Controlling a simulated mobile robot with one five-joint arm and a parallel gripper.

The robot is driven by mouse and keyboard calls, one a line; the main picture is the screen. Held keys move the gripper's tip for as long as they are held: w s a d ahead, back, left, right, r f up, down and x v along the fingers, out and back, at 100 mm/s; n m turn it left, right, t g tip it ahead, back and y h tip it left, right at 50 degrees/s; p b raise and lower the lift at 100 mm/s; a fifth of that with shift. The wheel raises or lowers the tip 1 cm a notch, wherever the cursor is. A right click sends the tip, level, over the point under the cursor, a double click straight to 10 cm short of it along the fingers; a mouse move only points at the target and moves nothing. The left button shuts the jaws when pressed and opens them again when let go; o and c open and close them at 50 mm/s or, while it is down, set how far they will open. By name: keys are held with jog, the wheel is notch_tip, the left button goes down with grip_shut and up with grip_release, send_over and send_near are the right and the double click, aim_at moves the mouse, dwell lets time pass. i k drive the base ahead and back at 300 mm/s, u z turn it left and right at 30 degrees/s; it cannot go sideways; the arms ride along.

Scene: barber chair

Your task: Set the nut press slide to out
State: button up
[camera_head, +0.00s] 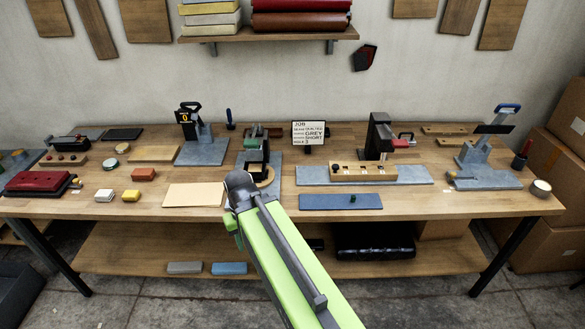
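Several bench devices stand on the wooden workbench, and I cannot tell for sure which is the nut press. A dark press (256,150) on a grey plate is at the middle, just beyond my gripper, which hides part of it. A black column press (379,137) with a red handle stands right of the middle. A device with a black counter (188,117) stands at the left, and one with a blue handle (478,152) at the right. No slide position can be read. My gripper (236,205) is over the bench's front middle; its fingers are not clear.
A job card (309,134) reading grey and short stands at the back. A tan board (194,194) lies left of my gripper and a blue mat (340,202) right of it. Small blocks, tins and a red case (38,182) are at the left. Boxes stand at the right.

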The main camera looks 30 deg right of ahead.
aim_at(372, 173)
jog(key=u, duration=0.05)
jog(key=k, duration=0.1)
jog(key=u, duration=2.1)
jog(key=k, duration=0.6)
jog(key=z, duration=1.4)
jog(key=i, duration=0.55)
jog(key=u, duration=0.15)
